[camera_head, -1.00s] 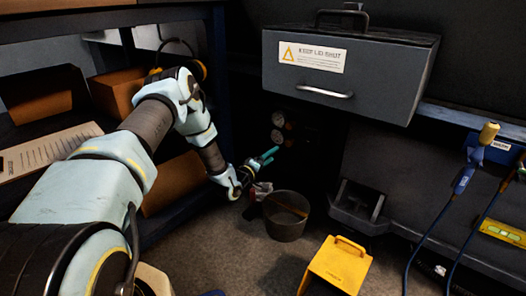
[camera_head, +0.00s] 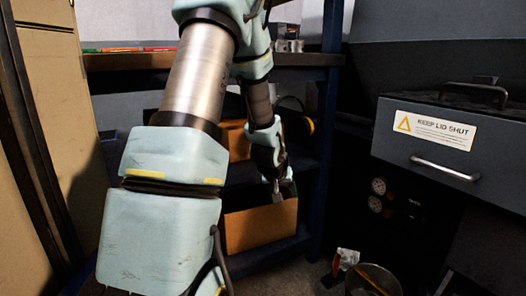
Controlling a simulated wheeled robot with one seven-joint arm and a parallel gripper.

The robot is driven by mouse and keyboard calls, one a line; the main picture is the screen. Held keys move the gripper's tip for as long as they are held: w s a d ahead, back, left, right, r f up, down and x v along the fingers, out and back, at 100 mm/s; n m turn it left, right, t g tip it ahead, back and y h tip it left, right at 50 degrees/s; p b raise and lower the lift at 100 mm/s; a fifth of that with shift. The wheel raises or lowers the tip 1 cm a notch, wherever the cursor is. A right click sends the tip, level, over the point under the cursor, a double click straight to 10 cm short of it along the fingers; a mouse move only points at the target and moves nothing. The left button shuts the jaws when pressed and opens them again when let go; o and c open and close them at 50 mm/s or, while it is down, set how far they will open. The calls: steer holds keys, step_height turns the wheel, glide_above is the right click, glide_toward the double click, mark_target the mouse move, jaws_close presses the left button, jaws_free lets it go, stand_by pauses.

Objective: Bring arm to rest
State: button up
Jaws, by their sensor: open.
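My arm (camera_head: 180,165) reaches up from the bottom and bends over at the top of the picture, with its forearm hanging down. My gripper (camera_head: 279,192) is at its lower end, pointing down, small and dark. It is in front of the shelf unit, just above or before the lower cardboard box (camera_head: 260,228); I cannot tell whether it touches the box. It is open, and I see nothing held in it.
The shelf's blue post (camera_head: 329,130) stands right of my gripper. A grey lidded box (camera_head: 430,140) marked "KEEP LID SHUT" is at the right. A bucket (camera_head: 372,282) stands on the floor below it. A tan cabinet (camera_head: 45,120) is close on the left.

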steer(key=s+a+r+g+y, duration=0.15)
steer(key=s+a+r, duration=0.25)
steer(key=s+a, duration=0.5)
steer(key=s+a+r+g+y, duration=0.1)
steer(key=s+a+r+g, duration=0.25)
steer(key=s, duration=0.95)
step_height(320, 180, up, 36)
steer(key=p, duration=3.6)
steer(key=shift+w+a+p, duration=0.35)
steer(key=shift+w+p, duration=0.05)
steer(key=shift+f, duration=0.15)
